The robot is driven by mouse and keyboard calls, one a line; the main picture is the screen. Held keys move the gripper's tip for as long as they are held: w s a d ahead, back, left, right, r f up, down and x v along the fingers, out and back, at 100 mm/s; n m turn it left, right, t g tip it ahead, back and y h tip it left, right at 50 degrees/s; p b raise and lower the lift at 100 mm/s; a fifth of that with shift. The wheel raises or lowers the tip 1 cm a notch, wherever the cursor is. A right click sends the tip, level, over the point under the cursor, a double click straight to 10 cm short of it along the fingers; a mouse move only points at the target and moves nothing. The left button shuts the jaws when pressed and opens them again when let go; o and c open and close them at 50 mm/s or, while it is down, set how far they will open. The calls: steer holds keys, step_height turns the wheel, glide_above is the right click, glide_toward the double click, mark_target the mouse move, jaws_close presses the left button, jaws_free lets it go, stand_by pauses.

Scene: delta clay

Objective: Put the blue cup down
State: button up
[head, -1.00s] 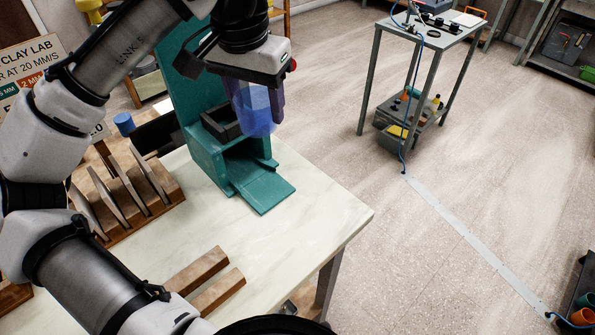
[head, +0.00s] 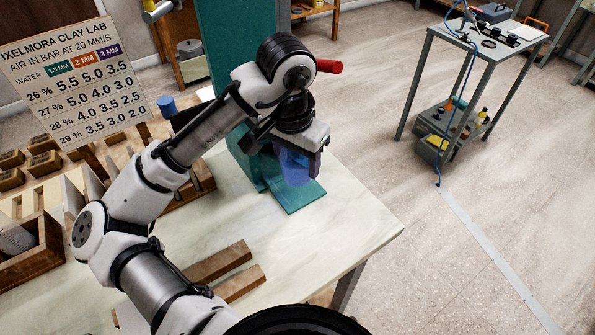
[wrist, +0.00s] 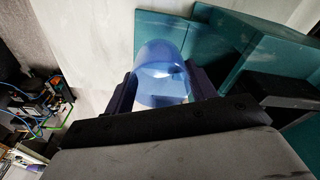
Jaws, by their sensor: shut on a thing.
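The see-through blue cup (head: 294,168) is in my gripper (head: 298,160), in front of the teal stand. In the wrist view the cup (wrist: 163,75) sits between the two dark fingers of my gripper (wrist: 163,95), which are shut on its sides. In the head view the cup hangs below my wrist, over or near the stand's flat teal foot (head: 293,197). I cannot tell whether its lower end touches anything. My wrist and fingers hide part of the cup in the head view.
The teal stand (head: 222,45) rises behind my gripper. The pale tabletop (head: 325,240) is clear to the front right. Two wooden bars (head: 218,262) lie near the front. A small blue cylinder (head: 167,106) and a sign (head: 75,85) stand left. A grey cart (head: 480,50) is beyond.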

mark_target(297, 175)
steer(key=shift+f, duration=2.15)
steer(key=shift+f, duration=0.2)
steer(key=o, duration=1)
steer(key=r, duration=0.8)
steer(key=s+r, duration=0.1)
steer(key=r, duration=0.3)
steer(key=shift+s+a+r+b, duration=0.1)
steer(key=shift+a+r+b, duration=0.1)
steer(key=shift+a+b, duration=0.2)
